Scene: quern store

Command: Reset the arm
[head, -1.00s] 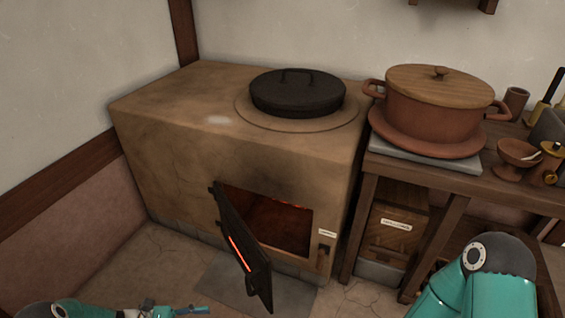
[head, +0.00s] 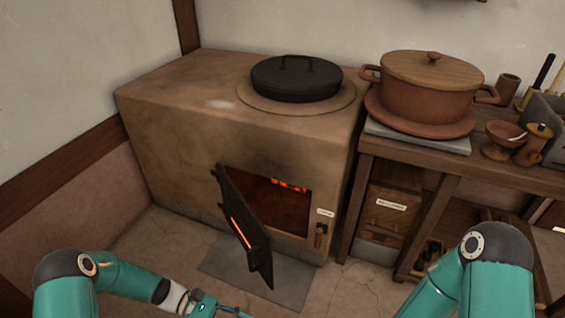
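My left arm (head: 120,278) comes in from the lower left and reaches right along the bottom edge. Its wrist shows in front of the stove, but the gripper's fingers are too small and cut off to read. My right arm (head: 480,272) stands bent at the lower right, and its gripper is out of view. The clay stove (head: 180,120) has its dark iron door (head: 242,225) hanging open, with red embers (head: 290,186) glowing inside.
A black lidded pan (head: 296,80) sits on the stove top. A clay pot (head: 425,97) with a wooden lid stands on the wooden table (head: 520,165) at right. A grey slab (head: 215,262) lies on the floor below the open door.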

